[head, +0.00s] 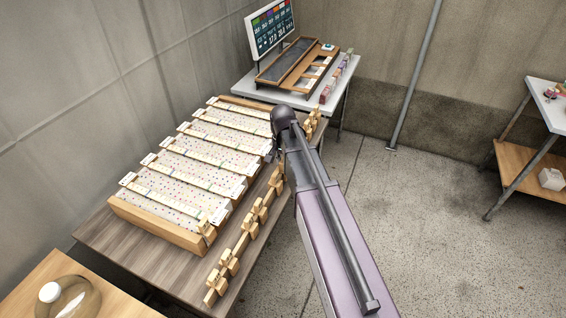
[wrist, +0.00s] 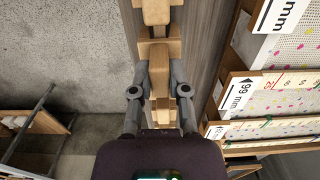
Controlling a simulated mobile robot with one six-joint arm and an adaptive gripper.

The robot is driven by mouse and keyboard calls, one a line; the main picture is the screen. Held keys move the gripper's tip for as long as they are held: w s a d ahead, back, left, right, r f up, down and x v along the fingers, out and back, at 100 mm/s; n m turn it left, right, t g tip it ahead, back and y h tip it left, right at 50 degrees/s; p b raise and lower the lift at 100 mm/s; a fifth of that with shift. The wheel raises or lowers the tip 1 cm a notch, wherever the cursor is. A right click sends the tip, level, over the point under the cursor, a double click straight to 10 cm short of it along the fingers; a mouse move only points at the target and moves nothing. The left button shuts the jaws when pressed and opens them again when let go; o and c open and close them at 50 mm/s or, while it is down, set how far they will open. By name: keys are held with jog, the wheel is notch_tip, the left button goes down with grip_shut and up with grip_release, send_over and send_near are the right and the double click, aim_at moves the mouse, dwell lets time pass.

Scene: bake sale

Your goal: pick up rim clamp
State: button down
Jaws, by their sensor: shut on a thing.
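Several wooden rim clamps (head: 248,222) stand in a row along the right edge of the brown table (head: 120,235). In the wrist view one pale wooden rim clamp (wrist: 159,80) lies between the two grey fingers of my gripper (wrist: 159,70). My gripper is shut on it, with a finger against each side. The clamp is still at the table's edge; I cannot tell whether it touches the tabletop. Other clamps are in line with it, above (wrist: 156,12) and below in the wrist view. In the head view my arm hides most of my gripper and the held clamp.
A wooden rack (head: 165,232) of speckled, numbered strips fills the table beside the clamps. Behind stands a white table (head: 290,98) with a wooden tray and a screen (head: 270,28). A shelf unit (head: 520,160) is at the right. The concrete floor between is clear.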

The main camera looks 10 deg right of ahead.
jog(key=shift+r+p, duration=4.5)
jog(key=shift+r, duration=0.2)
jog(key=shift+s, duration=0.15)
